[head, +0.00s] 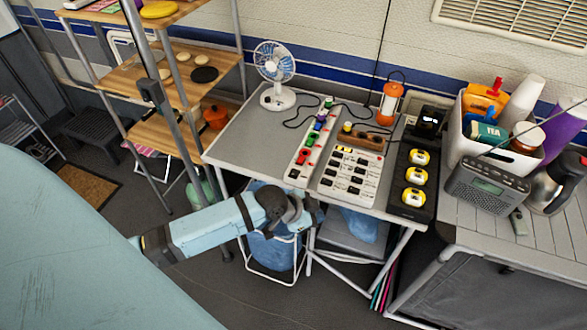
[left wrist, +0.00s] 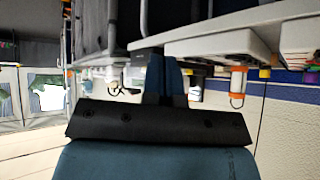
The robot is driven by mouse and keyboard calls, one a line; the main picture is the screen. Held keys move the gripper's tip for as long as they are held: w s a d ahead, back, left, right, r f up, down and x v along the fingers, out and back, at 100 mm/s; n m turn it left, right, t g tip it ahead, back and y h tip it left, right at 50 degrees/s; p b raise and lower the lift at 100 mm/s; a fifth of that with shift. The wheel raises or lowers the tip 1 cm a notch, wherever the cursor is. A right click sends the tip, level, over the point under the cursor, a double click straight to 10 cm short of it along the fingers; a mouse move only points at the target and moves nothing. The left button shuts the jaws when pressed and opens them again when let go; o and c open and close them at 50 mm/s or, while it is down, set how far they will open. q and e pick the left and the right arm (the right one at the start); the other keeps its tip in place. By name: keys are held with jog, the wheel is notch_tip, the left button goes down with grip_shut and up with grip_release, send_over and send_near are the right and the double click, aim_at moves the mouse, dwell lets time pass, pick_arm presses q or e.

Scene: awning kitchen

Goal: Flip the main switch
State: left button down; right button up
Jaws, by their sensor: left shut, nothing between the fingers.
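A long white power strip (head: 311,142) with small red switches and several coloured plugs lies on the grey folding table (head: 236,135). Beside it lies a wider white power board (head: 350,176) with dark sockets or switches. A black strip (head: 413,182) with yellow-and-white plugs is at the table's right end. I cannot tell which switch is the main one. My left gripper (head: 312,212) is at the table's front edge, just short of the white strips. In the left wrist view its fingers (left wrist: 165,78) are together and empty, close to the table edge. My right gripper is not in view.
A fan (head: 275,75), an orange lantern (head: 390,100) and loose black cables stand at the back of the table. A radio (head: 487,183) and a white bin (head: 497,143) are on the right counter. Shelves stand at left.

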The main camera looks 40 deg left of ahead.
pick_arm(q)
jog(key=w+a+r+m+g+y+b, duration=0.1)
jog(key=w+a+r+m+g+b, duration=0.25)
jog(key=w+a, duration=0.35)
notch_tip(320, 180, up, 10)
jog(key=m+g+y+b, duration=0.1)
jog(key=m+g+b, duration=0.1)
jog(key=m+b, duration=0.1)
send_over(296, 171)
jog(key=s+a, duration=0.2)
jog(key=a, duration=0.2)
jog(key=shift+d+r, duration=0.2)
jog(key=shift+d, duration=0.05)
jog(key=x, duration=0.8)
jog(key=a+b+x, duration=0.1)
jog(key=x, duration=0.4)
jog(key=shift+s+f, duration=0.1)
jog(key=shift+f, duration=0.1)
jog(key=shift+a+f, duration=0.1)
jog(key=shift+f, duration=0.4)
